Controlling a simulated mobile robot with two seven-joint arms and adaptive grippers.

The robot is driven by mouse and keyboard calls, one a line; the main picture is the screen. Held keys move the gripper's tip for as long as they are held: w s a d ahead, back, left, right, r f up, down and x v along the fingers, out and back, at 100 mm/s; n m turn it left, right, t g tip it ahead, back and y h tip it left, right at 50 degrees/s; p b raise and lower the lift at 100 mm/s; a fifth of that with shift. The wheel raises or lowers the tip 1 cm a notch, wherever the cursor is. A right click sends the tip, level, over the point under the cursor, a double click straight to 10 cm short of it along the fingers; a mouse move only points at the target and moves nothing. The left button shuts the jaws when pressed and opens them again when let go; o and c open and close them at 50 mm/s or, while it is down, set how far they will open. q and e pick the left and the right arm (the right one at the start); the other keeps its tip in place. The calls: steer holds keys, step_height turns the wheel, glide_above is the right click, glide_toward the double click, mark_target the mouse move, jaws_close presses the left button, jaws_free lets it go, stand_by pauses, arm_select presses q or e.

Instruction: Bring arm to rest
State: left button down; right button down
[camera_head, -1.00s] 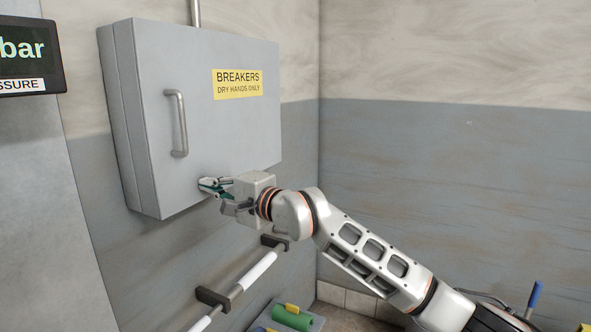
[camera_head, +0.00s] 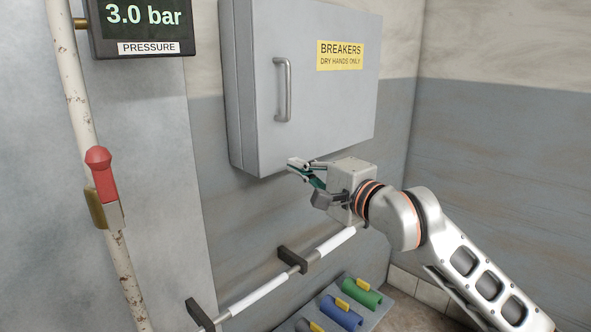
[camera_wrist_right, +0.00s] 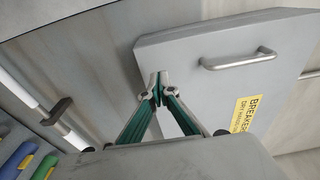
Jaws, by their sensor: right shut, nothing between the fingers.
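My right gripper (camera_head: 292,165) is shut and empty, its fingertips together. In the head view it hangs in front of the lower edge of the grey breaker cabinet (camera_head: 300,120); whether it touches the cabinet I cannot tell. My right arm reaches in from the lower right. In the right wrist view the closed green-and-grey fingertips (camera_wrist_right: 158,80) show against the cabinet door (camera_wrist_right: 230,95), whose door looks shut. My left gripper is in neither view.
A white rail (camera_head: 262,293) on dark brackets runs below the cabinet. Several coloured rolls, one green (camera_head: 362,291), one blue (camera_head: 341,313), lie on a grey tray. A pipe with a red-handled valve (camera_head: 101,172) and a pressure display (camera_head: 143,25) stand at left.

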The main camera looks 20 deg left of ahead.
steer(key=s+f+m+g+y+p, duration=0.1)
steer(key=s+f+m+g+y, duration=0.15)
steer(key=s+f+m, duration=0.35)
steer(key=s+d+f+n+t+h, duration=0.3)
steer(key=d+f+n+h, duration=0.1)
steer(key=d+f+n, duration=0.6)
steer(key=s+d+f+n+t+h, duration=0.2)
steer(key=s+d+f+n+h, duration=0.15)
steer(key=d+f+n, duration=0.7)
steer(key=s+d+f+n+t+h, duration=0.25)
steer(key=d+f+n+h, duration=0.4)
steer(key=f, duration=0.65)
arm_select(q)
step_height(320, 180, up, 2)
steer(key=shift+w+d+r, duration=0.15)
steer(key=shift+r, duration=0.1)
arm_select(e)
steer(key=s+d+f+m+g, duration=0.2)
steer(key=s+d+f+m, duration=0.2)
steer(key=s+f, duration=0.3)
steer(key=s+d+f+m+g, duration=0.3)
steer(key=s+d+f+m, duration=0.1)
steer(key=s+f, duration=0.3)
steer(key=shift+s+d+f+m, duration=0.15)
steer(key=shift+d+f+m, duration=0.25)
steer(key=shift+f+m, duration=0.2)
